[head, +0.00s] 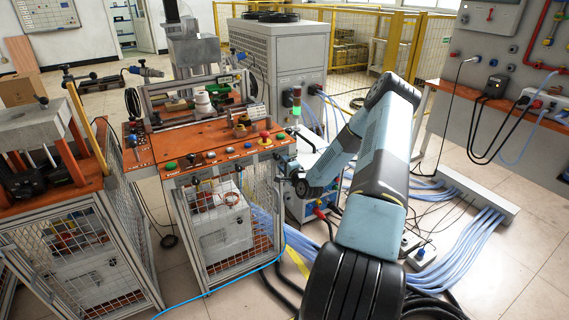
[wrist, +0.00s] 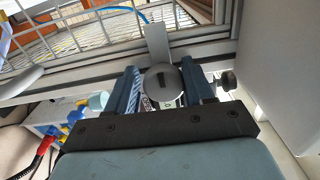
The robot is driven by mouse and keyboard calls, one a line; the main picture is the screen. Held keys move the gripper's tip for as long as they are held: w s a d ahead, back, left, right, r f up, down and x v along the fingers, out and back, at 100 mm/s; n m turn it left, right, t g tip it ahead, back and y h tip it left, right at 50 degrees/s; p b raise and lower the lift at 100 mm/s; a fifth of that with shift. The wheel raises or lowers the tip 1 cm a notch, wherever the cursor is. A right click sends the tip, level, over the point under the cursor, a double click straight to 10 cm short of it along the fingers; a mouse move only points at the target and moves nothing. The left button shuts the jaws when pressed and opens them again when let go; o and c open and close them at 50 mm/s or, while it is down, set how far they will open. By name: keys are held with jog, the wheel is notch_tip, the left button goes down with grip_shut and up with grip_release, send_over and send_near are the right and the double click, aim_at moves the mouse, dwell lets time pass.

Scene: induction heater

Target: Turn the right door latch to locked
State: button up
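A round grey latch knob (wrist: 162,83) with a dark slot mark shows in the wrist view, at the aluminium frame beside the mesh door (wrist: 75,35). My gripper (wrist: 161,75) has its two blue-grey fingers apart, one on each side of this knob. Their inner faces look very close to its rim; I cannot tell whether they touch. Parts of small labels show beside the knob, too covered to read. In the head view my gripper (head: 284,165) is at the upper right corner of the induction heater bench (head: 222,160). The latch there is hidden by my gripper.
A small black knob (wrist: 228,81) sits on the frame right of my gripper. Coloured buttons and a red emergency stop (head: 265,135) line the bench's front edge above. A grey unit with blue hoses (head: 312,203) stands close below my arm. Cables cover the floor to the right.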

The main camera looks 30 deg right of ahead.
jog(key=shift+s, duration=0.3)
jog(key=s, duration=1.3)
jog(key=shift+d, duration=0.25)
jog(key=shift+s, duration=0.1)
